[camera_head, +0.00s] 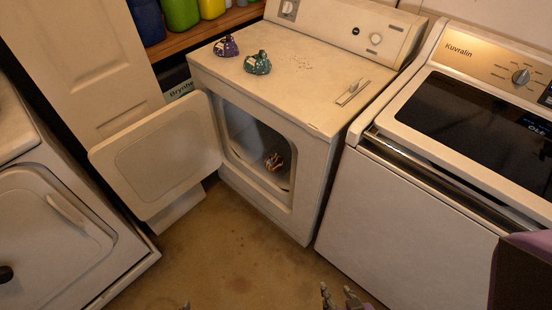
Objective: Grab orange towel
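The dryer door (160,155) swings out to the left. A purple bundle (226,46) and a green bundle (258,63) lie on the dryer top. A washer (400,220) stands right; another white machine (60,230) stands left. The floor (235,255) between is clear.

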